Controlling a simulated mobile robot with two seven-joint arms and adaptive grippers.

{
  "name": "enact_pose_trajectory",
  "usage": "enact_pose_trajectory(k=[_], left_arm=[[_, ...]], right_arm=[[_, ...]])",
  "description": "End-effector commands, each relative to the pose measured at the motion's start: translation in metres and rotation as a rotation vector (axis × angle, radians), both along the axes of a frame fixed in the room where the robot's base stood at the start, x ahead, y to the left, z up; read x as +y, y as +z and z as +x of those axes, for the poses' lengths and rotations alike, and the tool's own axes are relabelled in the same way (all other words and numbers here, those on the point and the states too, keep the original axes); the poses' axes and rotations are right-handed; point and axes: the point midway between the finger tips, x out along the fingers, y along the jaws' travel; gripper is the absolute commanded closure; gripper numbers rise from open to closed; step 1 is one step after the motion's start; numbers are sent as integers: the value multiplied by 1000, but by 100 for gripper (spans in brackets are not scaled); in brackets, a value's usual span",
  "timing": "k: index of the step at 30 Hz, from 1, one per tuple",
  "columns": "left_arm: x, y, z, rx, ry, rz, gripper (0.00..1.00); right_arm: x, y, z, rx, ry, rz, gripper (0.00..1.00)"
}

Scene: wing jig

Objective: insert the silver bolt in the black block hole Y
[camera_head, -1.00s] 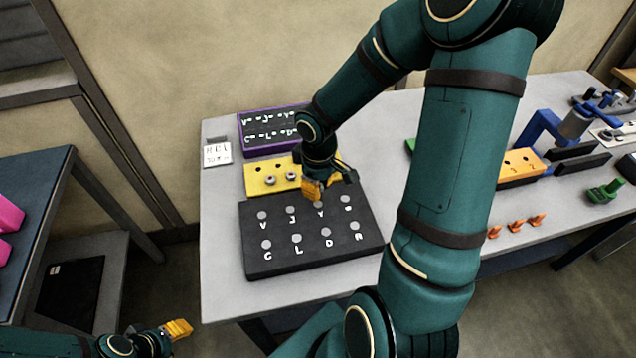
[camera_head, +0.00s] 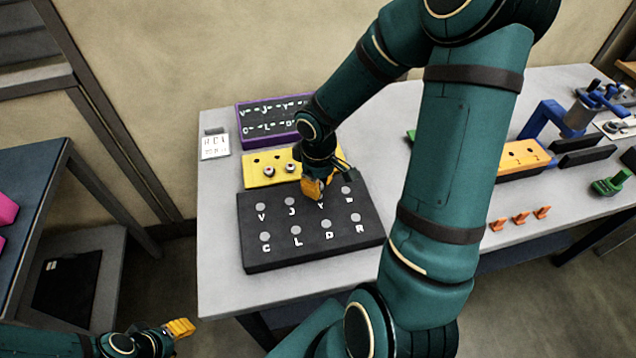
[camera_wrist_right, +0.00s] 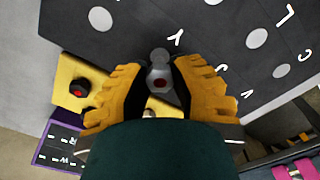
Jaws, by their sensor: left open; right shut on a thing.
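The black block (camera_head: 276,223) lies on the table, with two rows of grey round holes and white letters. The letter Y is in its back row, partly covered by my right gripper (camera_head: 318,194). Hole Y is hidden in the head view. In the right wrist view my right gripper is shut on the silver bolt (camera_wrist_right: 160,79), whose head has a red dot. The bolt is close to a grey hole (camera_wrist_right: 160,54) beside the letter Y; I cannot tell whether it has entered. My left gripper (camera_head: 180,328) is open and empty, low at the left, away from the table.
A yellow block (camera_head: 258,180) with two bolts (camera_head: 269,171) stands behind the black block. Behind it is a purple-framed letter board (camera_head: 241,125). A white card (camera_head: 214,146) is at the left. Blue clamps, an orange block (camera_head: 522,155) and small orange pieces are at the right.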

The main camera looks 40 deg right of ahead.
Motion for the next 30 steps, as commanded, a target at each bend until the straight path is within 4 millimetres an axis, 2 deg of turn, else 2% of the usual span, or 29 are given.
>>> enact_pose_trajectory(k=[21,30], left_arm=[[0,-21,0,0,0,0,53],[0,-22,0,0,0,0,53]], right_arm=[[0,-23,0,-1,0,0,100],[0,-24,0,0,-1,0,100]])
